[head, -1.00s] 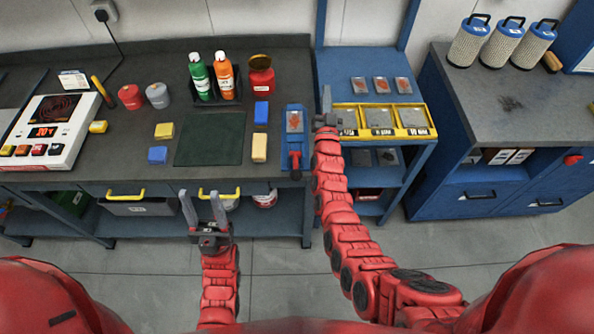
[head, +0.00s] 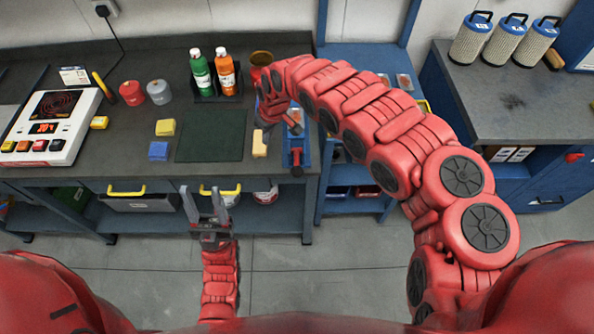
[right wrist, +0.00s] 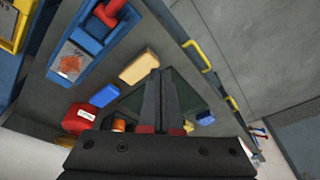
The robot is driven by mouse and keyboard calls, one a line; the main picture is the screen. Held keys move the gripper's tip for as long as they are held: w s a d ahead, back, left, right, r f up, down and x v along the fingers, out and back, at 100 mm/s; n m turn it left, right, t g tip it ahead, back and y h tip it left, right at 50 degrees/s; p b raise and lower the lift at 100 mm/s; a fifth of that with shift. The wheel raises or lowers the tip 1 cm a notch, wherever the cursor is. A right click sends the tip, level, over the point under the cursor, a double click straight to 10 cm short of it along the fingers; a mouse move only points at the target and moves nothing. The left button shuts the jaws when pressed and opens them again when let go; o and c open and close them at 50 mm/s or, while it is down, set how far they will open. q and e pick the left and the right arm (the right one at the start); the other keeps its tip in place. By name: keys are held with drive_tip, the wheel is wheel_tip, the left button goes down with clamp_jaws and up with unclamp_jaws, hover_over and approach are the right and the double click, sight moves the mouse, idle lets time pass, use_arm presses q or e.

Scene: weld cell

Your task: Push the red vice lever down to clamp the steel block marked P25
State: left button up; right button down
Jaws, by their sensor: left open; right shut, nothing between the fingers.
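The blue vice (head: 307,150) stands at the right end of the dark bench, with its red lever (head: 296,157) on the near side. In the right wrist view the vice (right wrist: 62,77) is at upper left, its red lever (right wrist: 110,12) at the top edge. A grey steel block with an orange mark (right wrist: 71,64) sits in it; I cannot read P25. My left gripper (head: 203,192) is open and empty before the bench.
A pale yellow block (head: 260,144) lies close to my right fingers; a blue block (right wrist: 103,95) and a red container (right wrist: 77,118) are nearby. A dark green mat (head: 212,136) lies left. My right arm hides most of the yellow-edged trays on the blue stand.

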sight(296, 168)
drive_tip(key=s+d+h, duration=0.1)
drive_tip(key=s+d, duration=0.1)
drive_tip(key=s+d+r+g+h, duration=0.1)
drive_tip(key=s+d, duration=0.1)
drive_tip(key=d, duration=0.1)
drive_tip(key=s+d+r+g+h, duration=0.1)
drive_tip(key=s+d, duration=0.1)
drive_tip(key=shift+d+n, duration=0.3)
drive_tip(key=shift+w, duration=0.1)
drive_tip(key=shift+f, duration=0.1)
drive_tip(key=shift+f, duration=0.4)
drive_tip(key=f, duration=0.2)
drive_tip(key=f+b, duration=0.1)
drive_tip(key=f, duration=0.1)
drive_tip(key=shift+s+d+f+b, duration=0.1)
drive_tip(key=shift+s+f+b, duration=0.1)
drive_tip(key=shift+f+b, duration=0.5)
drive_tip(key=shift+f, duration=0.2)
drive_tip(key=shift+s+d+f, duration=0.1)
drive_tip(key=shift+s, duration=0.05)
drive_tip(key=shift+f, duration=0.1)
